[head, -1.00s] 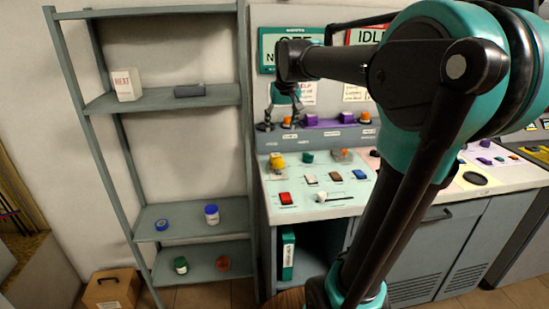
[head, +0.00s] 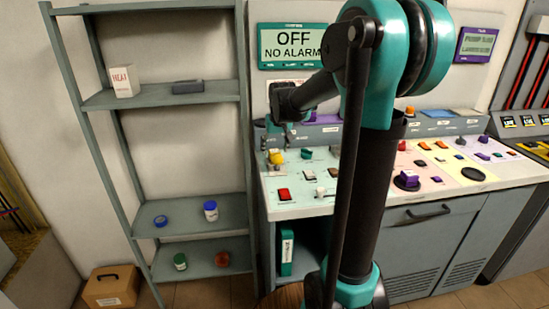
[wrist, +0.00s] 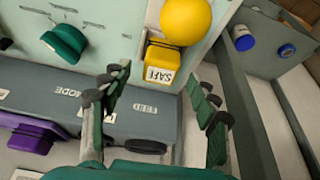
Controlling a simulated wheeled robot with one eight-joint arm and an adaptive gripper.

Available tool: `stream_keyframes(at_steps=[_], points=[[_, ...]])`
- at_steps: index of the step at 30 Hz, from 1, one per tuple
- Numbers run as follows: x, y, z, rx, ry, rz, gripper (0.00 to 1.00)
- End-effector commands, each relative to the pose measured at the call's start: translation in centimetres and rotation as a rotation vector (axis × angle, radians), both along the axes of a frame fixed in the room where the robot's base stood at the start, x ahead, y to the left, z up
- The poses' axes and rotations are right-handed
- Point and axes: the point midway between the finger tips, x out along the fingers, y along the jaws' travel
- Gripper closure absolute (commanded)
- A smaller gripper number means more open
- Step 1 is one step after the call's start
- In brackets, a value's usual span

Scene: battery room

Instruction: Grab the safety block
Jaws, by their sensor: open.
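The safety block is a yellow block (wrist: 161,62) with a white "SAFE" label and a round yellow knob (wrist: 185,20) on it. It sits on the pale console panel, and in the head view it shows as a small yellow shape (head: 276,157) at the console's left end. My gripper (wrist: 162,84) is open and empty. In the wrist view its two fingers stand on either side of the lower end of the block, apart from it. In the head view my gripper (head: 277,138) hangs just above the block, partly dark and hard to make out.
A green knob (wrist: 65,42) and a purple part (wrist: 30,138) are near the fingers. The console (head: 300,207) holds a red button (head: 284,194) and several other controls. A grey shelf rack (head: 160,97) stands close on the left, with small jars on it.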

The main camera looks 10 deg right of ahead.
Motion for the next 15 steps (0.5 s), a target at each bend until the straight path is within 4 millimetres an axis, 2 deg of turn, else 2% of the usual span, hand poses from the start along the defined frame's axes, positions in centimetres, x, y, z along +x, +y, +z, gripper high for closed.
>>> stream_keyframes(at_steps=[3, 6, 14, 15], points=[[0.7, 0.1, -1.6, 0.0, 0.0, 0.0, 0.4], [1.0, 0.1, -2.3, 0.0, 0.0, 0.0, 0.4], [1.0, 0.1, -2.5, 0.0, 0.0, 0.0, 0.4], [1.0, 0.1, -2.5, 0.0, 0.0, 0.0, 0.43]])
